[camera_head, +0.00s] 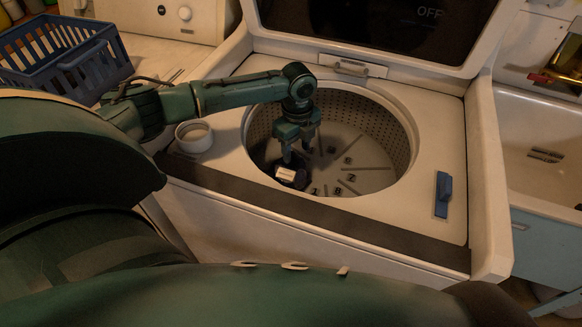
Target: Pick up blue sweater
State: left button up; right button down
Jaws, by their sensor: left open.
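My left gripper (297,155) reaches down into the open drum of a top-loading washer (225,155). Its fingers point down and are open, with nothing seen held between them. A small dark item with a pale patch (286,174) lies at the near left of the drum floor, just below the fingertips. It may be the blue sweater, but its colour and shape are too dark to tell. I cannot tell whether the fingers touch it. No other sweater shows. My right gripper is out of view.
The washer lid (370,25) stands raised behind the drum. A small blue object (443,195) lies on the washer top at right. A white cup-like piece (194,137) is at left. A blue basket (65,60) sits back left; a sink (545,130) is at right.

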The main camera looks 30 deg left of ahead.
pick_arm(q)
notch_tip(320, 180, down, 2)
grip_shut()
dwell(0.6)
